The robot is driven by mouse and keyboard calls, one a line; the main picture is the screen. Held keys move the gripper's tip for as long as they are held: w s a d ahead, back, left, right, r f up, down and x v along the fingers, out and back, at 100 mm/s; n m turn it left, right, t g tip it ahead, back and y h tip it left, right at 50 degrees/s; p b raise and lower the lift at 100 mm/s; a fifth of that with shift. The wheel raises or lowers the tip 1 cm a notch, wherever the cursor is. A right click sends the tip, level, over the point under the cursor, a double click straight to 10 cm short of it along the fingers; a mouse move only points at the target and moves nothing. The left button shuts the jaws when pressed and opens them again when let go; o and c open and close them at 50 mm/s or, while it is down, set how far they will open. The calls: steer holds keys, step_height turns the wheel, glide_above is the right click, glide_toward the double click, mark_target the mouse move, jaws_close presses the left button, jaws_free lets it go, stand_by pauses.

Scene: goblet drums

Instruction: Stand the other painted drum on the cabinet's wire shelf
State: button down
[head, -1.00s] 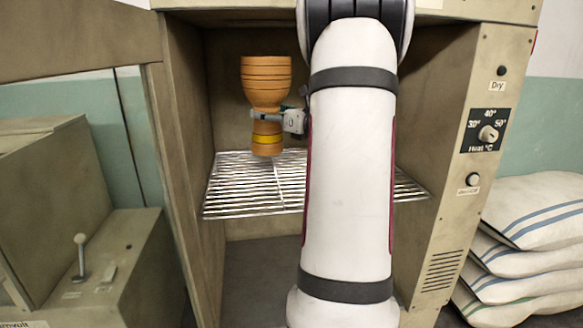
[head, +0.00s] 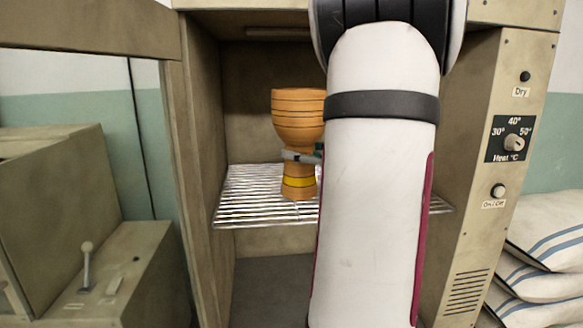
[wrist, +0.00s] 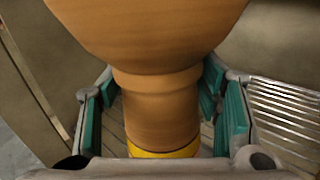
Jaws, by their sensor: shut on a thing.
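The painted drum (head: 297,115) is an orange goblet shape with dark rings and a yellow band near its foot. It is upright inside the cabinet (head: 200,190), over the wire shelf (head: 250,200). Its foot appears at or just above the wires; I cannot tell whether it touches. My gripper (head: 300,157) is shut on the drum's narrow waist, coming from the right. In the wrist view the drum (wrist: 155,100) stands between the teal-padded fingers (wrist: 155,110), with shelf wires (wrist: 285,105) at the right. My arm hides the shelf's right part.
The cabinet's left wall and open door frame stand left of the drum. The control panel (head: 513,140) is on the right front. Bare wires show left of the drum. White sacks (head: 545,250) are stacked at the right, and a lever box (head: 110,280) stands at the left.

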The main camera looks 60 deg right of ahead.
steer(key=w+d+f+b, duration=0.3)
steer(key=w+d+f, duration=0.1)
steer(key=w, duration=0.4)
steer(key=shift+w+d, duration=0.4)
steer(key=shift+d, duration=0.35)
steer(key=shift+f, duration=0.25)
steer(key=c, duration=0.5)
jaws_free()
steer(key=shift+f, duration=0.1)
steer(key=s, duration=0.4)
steer(key=s+a+p, duration=0.1)
steer(key=s, duration=0.3)
steer(key=s+a+p, duration=0.1)
steer(key=s, duration=0.3)
